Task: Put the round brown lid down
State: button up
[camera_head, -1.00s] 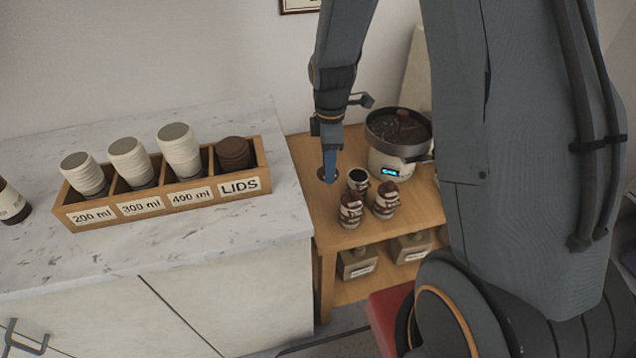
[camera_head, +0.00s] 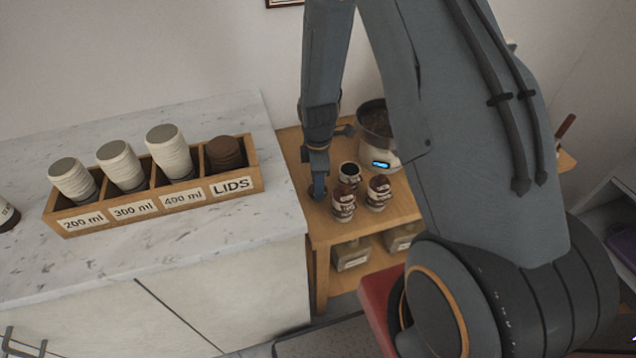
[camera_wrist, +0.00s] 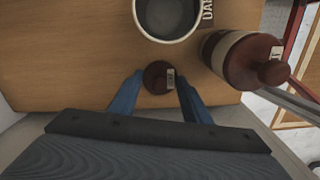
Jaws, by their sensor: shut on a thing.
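The round brown lid (camera_wrist: 156,74) is between the blue fingers of my gripper (camera_wrist: 158,86) in the wrist view, with a small pale label on its edge. My gripper is shut on it. In the head view my gripper (camera_head: 318,188) is low over the left part of the wooden table (camera_head: 330,232), and its fingers mostly hide the lid. I cannot tell whether the lid touches the tabletop. An open jar (camera_wrist: 167,14) with a pale rim stands just beyond the lid, apart from it.
Two jars with brown lids stand close by, one nearer (camera_head: 343,205) and one to its right (camera_head: 378,195). The marble counter (camera_head: 215,260) with a cup box (camera_head: 150,222) is left. Bare wood surrounds the lid on its left.

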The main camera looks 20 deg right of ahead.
jog(key=shift+f, duration=0.25)
jog(key=shift+f, duration=0.1)
jog(key=o, duration=1)
notch_tip(320, 180, up, 12)
jog(key=b, duration=0.3)
jog(key=s+r+m, duration=0.3)
jog(key=s+m, duration=0.2)
jog(key=s+r+m, duration=0.3)
jog(key=s+m, duration=0.2)
jog(key=s+r+m+t, duration=0.1)
jog(key=s+r+m, duration=0.2)
jog(key=s+m, duration=0.2)
jog(key=shift+r+m, duration=0.15)
jog(key=shift+m, duration=0.25)
